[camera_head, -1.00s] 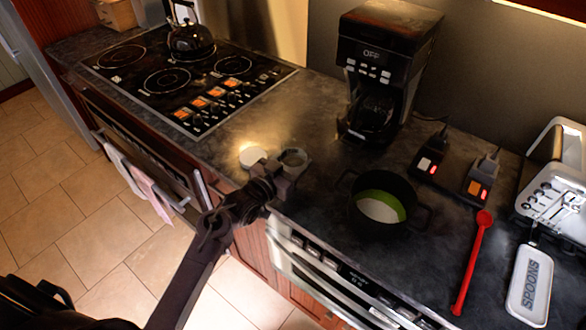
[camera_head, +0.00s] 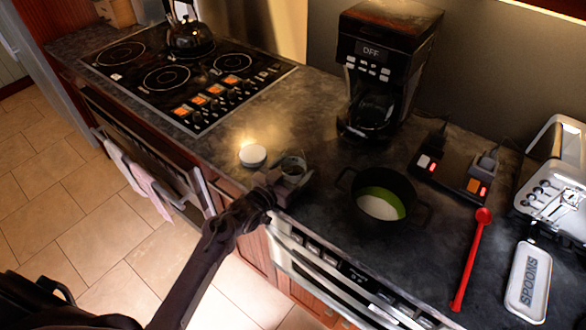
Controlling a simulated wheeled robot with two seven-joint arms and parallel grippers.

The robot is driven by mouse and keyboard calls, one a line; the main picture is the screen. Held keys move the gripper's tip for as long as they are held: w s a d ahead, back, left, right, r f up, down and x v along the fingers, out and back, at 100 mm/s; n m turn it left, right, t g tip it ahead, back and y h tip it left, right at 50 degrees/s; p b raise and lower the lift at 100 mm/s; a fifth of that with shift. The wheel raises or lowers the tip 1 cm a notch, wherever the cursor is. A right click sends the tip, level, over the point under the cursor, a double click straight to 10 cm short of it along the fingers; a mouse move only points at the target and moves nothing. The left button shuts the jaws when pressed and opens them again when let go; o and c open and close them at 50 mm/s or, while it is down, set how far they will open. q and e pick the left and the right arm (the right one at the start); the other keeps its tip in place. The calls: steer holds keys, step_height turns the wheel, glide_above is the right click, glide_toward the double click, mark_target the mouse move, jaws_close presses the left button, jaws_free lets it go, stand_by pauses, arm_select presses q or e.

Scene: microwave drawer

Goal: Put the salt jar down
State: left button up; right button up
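The salt jar (camera_head: 293,167) is a small, clear, open-topped jar near the counter's front edge, left of the black pot. My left gripper (camera_head: 291,179) is at the jar with its fingers around the lower part, and looks shut on it. The jar is roughly upright. Its base is hidden by the fingers, so I cannot tell whether it touches the counter. A round white lid (camera_head: 252,155) lies on the counter just left of the jar. My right gripper is not in view.
A black pot (camera_head: 412,213) with white and green contents stands to the right. A coffee maker (camera_head: 385,55) is behind it, and the stovetop (camera_head: 205,62) is to the left. A red spoon (camera_head: 469,262) and spoon rest (camera_head: 529,281) lie far right. Counter behind the jar is clear.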

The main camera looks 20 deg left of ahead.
arm_select(q)
steer(key=shift+r, duration=0.3)
steer(key=b+v, duration=0.2)
steer(key=v, duration=1)
steer(key=shift+f, duration=0.1)
